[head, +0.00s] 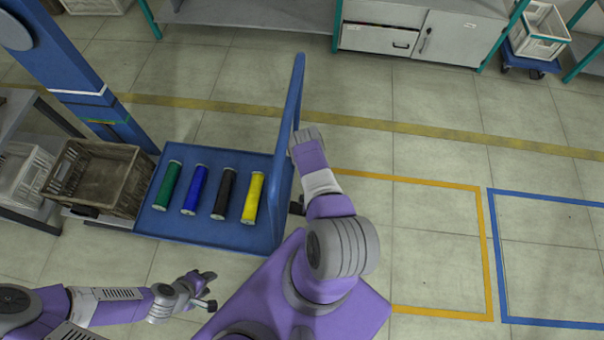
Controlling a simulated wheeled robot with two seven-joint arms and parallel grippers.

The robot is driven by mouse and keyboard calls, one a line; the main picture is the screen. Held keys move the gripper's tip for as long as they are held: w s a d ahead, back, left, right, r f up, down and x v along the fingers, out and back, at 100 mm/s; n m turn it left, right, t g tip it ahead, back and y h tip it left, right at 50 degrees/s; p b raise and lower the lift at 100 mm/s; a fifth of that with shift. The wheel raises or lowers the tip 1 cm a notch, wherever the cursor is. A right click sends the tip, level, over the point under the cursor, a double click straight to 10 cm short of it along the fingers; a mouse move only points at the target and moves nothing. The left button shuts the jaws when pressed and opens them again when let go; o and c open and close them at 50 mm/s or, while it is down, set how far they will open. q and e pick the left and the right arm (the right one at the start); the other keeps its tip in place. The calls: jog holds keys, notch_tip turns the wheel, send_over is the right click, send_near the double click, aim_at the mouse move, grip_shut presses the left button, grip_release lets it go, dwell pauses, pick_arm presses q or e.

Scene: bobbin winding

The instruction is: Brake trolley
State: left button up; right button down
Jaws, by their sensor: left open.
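The blue trolley (170,226) stands left of my base, with its tall blue handle frame (296,95) along its right side. A small dark part (297,206) shows beside the trolley's right edge; I cannot tell whether it is a castor or the brake. My left gripper (210,288) is open and empty, in front of the trolley's near edge and apart from it. My right arm (312,160) reaches forward just right of the handle frame; its gripper is hidden.
Green (168,186), blue (195,190), black (223,194) and yellow (253,198) bobbins lie on the trolley. A brown crate (128,187) stands at its left, beside a blue column (62,62). Floor with an orange-marked bay (486,250) lies free to the right.

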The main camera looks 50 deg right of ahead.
jog(key=shift+s+f+b, duration=0.1)
jog(key=shift+f+b, duration=0.25)
jog(key=shift+r, duration=0.1)
dwell(0.4)
jog(key=shift+r+p, duration=0.3)
jog(key=shift+p, duration=0.05)
jog(key=s+d+r+p, duration=0.4)
jog(key=s+r+p, duration=0.1)
jog(key=r, duration=0.6)
jog(key=shift+s, duration=0.5)
